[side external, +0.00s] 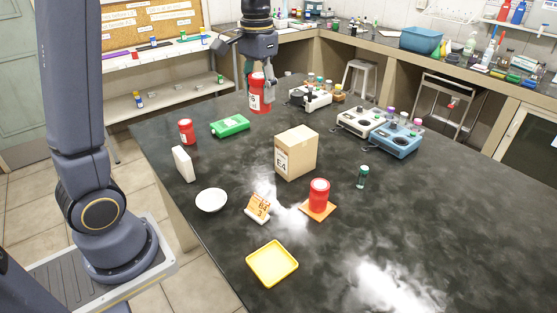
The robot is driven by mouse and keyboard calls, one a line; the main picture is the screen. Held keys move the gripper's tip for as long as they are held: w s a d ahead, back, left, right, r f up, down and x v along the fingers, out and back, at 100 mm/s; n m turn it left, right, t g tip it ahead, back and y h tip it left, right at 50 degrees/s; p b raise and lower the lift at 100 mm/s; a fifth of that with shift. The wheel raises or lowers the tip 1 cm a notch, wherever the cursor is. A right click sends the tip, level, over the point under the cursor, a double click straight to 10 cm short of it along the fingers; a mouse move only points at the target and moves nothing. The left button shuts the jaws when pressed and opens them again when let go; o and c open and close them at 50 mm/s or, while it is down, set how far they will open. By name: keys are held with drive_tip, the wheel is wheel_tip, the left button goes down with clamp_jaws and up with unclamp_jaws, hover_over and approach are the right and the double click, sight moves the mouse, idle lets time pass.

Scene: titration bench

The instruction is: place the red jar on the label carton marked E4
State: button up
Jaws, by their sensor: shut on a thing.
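My gripper (259,80) is shut on a red jar (258,102) with a white label, upright, left of and beyond the label carton in the picture. How high the jar is above the bench is hard to tell. The brown label carton (303,150) stands on the dark bench with E4 on its front label. The part of its top that shows is bare, and the held jar is apart from it. Two other red jars are in view: a small one (187,132) at the left, and one (319,196) on an orange mat (323,212) in front of the carton.
A green bottle (229,125) lies left of the carton. A white box (183,163), white bowl (211,200), orange sign (259,206) and yellow tray (272,263) are nearer. A green vial (362,177) stands right; instruments (359,122) stand behind. The right foreground is clear.

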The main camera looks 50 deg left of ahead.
drive_tip(key=w+f, duration=0.3)
drive_tip(key=w, duration=0.1)
drive_tip(key=w+a+f, duration=0.1)
drive_tip(key=w+f, duration=0.2)
drive_tip(key=w, duration=0.2)
drive_tip(key=w+a+f, duration=0.1)
drive_tip(key=w+f, duration=0.3)
drive_tip(key=shift+w, duration=0.2)
drive_tip(key=shift+f, duration=1.5)
drive_tip(key=shift+f, duration=0.15)
drive_tip(key=o, duration=1.2)
